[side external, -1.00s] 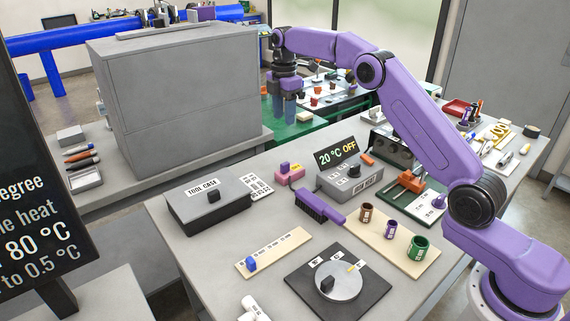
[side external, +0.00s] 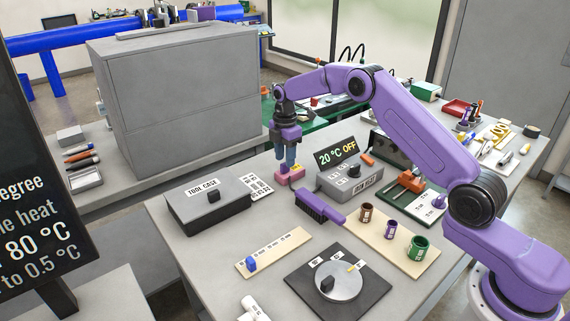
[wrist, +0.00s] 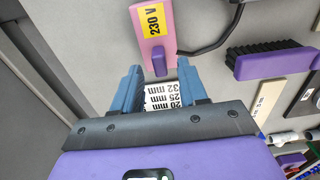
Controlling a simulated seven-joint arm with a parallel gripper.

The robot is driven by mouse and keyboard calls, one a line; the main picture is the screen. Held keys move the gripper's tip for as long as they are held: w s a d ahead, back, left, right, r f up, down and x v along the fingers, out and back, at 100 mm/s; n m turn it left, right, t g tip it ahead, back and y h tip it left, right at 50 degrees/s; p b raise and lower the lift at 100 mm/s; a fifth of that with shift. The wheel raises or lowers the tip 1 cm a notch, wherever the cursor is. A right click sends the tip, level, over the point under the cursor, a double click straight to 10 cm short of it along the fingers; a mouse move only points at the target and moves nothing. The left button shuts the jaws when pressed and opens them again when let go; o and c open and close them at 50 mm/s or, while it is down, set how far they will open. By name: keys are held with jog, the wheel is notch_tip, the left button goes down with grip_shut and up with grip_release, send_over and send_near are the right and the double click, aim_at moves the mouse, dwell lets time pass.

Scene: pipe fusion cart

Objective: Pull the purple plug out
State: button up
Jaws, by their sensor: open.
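The pink socket block (side external: 289,176) with a yellow label stands on the grey bench behind the purple brush. In the wrist view the pink block (wrist: 154,25) reads "230 V", and the small purple plug (wrist: 159,64) sits at its near end. My gripper (side external: 287,168) points down just above the block in the side view and hides part of it. In the wrist view its blue fingers (wrist: 159,68) are open, one on each side of the plug, with gaps between. The plug is hard to make out in the side view.
A black cord (wrist: 207,45) leaves the block's side. A white size card (side external: 257,186) lies near.

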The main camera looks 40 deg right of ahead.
jog(key=shift+f, duration=1.55)
grip_shut()
jog(key=shift+r, duration=1.4)
grip_release()
jog(key=shift+r, duration=0.1)
